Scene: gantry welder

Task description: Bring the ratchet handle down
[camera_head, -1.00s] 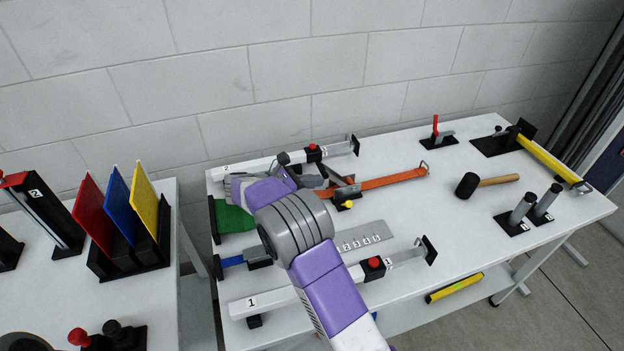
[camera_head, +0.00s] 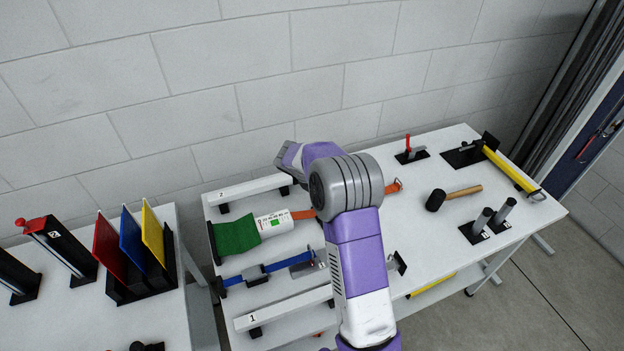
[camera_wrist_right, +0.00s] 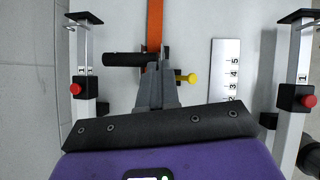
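The orange strap (camera_head: 304,214) runs across the right table, with a green sleeve (camera_head: 237,235) at its left end. In the head view my right arm covers the ratchet and my right gripper. In the right wrist view the strap (camera_wrist_right: 155,22) runs up from the fingers. A black cylinder (camera_wrist_right: 122,59), apparently the ratchet handle's grip, sticks out left of the fingertips. A yellow knob (camera_wrist_right: 188,77) is to their right. My right gripper (camera_wrist_right: 157,78) looks shut, fingers close together, over the ratchet area. Whether it touches the handle is unclear. My left gripper is not in view.
Rails flank the strap, with red buttons on the left (camera_wrist_right: 75,89) and right (camera_wrist_right: 309,101). A numbered plate (camera_wrist_right: 224,70) lies between. A blue strap (camera_head: 238,279), a mallet (camera_head: 460,192) and upright cylinders (camera_head: 482,221) are on the table.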

